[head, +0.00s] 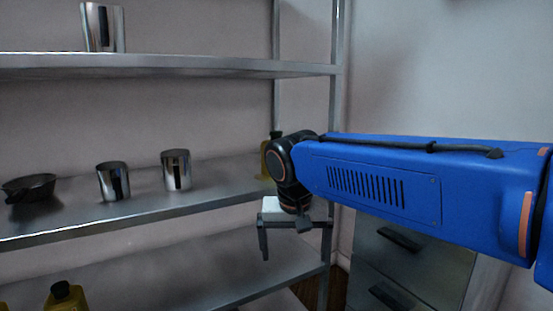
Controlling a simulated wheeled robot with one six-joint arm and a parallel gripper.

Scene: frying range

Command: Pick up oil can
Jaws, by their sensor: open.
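A yellow container with a dark cap, which looks like an oil can (265,160), stands at the right end of the middle shelf, partly hidden behind my arm's wrist. A similar yellow can (65,298) with a dark cap stands on the lower shelf at the bottom left, cut off by the picture's edge. My gripper (294,247) is open and empty, with its fingers pointing down. It hangs at the front right of the middle shelf, lower in the picture than the can there, and apart from both cans.
Two shiny metal cups (113,181) and a dark pan (29,188) stand on the middle shelf (215,190). Another metal cup (103,27) is on the top shelf. A metal post (335,120) rises at the right end. A grey drawer cabinet (410,265) stands at the lower right.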

